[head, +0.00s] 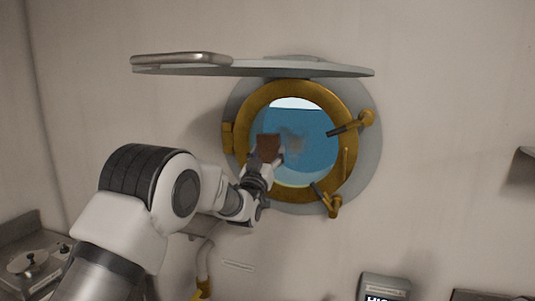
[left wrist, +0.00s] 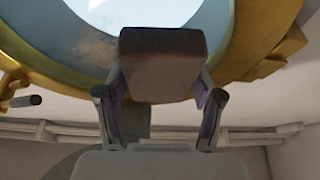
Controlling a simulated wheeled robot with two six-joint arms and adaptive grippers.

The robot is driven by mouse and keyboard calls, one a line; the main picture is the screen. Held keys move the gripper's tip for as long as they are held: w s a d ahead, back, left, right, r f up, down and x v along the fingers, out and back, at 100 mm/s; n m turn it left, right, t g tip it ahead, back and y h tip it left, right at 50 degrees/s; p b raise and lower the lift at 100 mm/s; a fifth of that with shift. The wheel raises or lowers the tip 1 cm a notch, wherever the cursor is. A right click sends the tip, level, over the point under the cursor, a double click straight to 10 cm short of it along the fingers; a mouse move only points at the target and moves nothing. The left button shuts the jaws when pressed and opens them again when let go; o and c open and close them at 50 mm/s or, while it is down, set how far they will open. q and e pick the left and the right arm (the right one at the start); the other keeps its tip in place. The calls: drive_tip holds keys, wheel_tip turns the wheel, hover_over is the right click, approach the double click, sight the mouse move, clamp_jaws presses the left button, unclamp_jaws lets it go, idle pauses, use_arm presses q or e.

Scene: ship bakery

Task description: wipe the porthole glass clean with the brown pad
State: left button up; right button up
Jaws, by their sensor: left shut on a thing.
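The porthole glass (head: 312,157) is round and shows blue, inside a brass ring (head: 351,112) on the wall. A dull brownish smudge (head: 293,143) shows near its middle, and a pale smear (left wrist: 92,45) shows in the left wrist view. My left gripper (head: 265,160) is shut on the brown pad (head: 269,146), in front of the left part of the glass. In the left wrist view the pad (left wrist: 162,62) sits between both fingers, before the glass. I cannot tell whether it touches the glass. My right gripper is not in view.
A grey hinged cover (head: 300,69) juts out above the porthole. Brass clamp handles stick out at the right (head: 352,124) and lower right (head: 332,203). A burner unit (head: 35,262) stands at lower left, and a labelled box (head: 385,284) is at the bottom.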

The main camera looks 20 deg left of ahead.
use_arm(q)
drive_tip(key=shift+w, duration=0.8)
